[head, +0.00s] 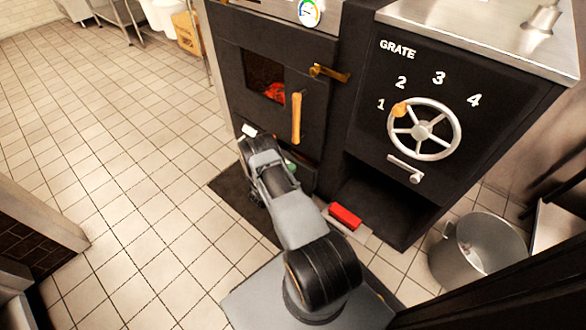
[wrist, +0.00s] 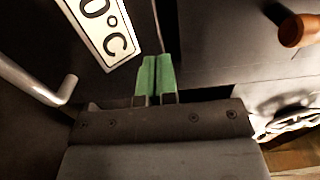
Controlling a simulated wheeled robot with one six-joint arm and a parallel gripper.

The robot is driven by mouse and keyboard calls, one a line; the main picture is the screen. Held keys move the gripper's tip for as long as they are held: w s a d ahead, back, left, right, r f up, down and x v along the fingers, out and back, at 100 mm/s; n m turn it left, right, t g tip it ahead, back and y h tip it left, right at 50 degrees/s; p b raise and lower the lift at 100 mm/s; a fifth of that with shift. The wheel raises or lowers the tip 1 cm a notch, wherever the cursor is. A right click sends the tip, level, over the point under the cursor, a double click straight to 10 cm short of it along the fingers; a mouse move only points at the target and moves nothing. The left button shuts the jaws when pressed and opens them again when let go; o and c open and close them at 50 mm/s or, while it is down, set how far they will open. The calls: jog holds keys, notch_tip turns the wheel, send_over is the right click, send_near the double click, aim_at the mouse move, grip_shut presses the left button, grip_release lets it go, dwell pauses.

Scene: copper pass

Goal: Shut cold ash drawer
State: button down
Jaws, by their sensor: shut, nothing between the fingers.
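A dark panel with a white label ending in "0°C" (wrist: 100,30) and a silver bar handle (wrist: 62,92) fills the left of the wrist view. It looks like the ash drawer front, but most of the drawer is hidden behind my arm in the head view. A small white label (head: 249,130) shows there beside my wrist. My gripper (wrist: 155,70) is shut and empty, its green fingertips together in front of a seam beside the labelled panel. Whether they touch it, and how far the drawer stands out, I cannot tell.
The stove door has a wooden handle (head: 296,118) and a brass latch (head: 328,73). Right of it are a grate wheel (head: 423,130), a silver handle (head: 405,169) and an open bay. A red object (head: 345,216) and a metal bucket (head: 478,252) are low down. Tiled floor is clear at left.

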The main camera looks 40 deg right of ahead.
jog(key=shift+w+d, duration=0.15)
jog(key=shift+d, duration=0.65)
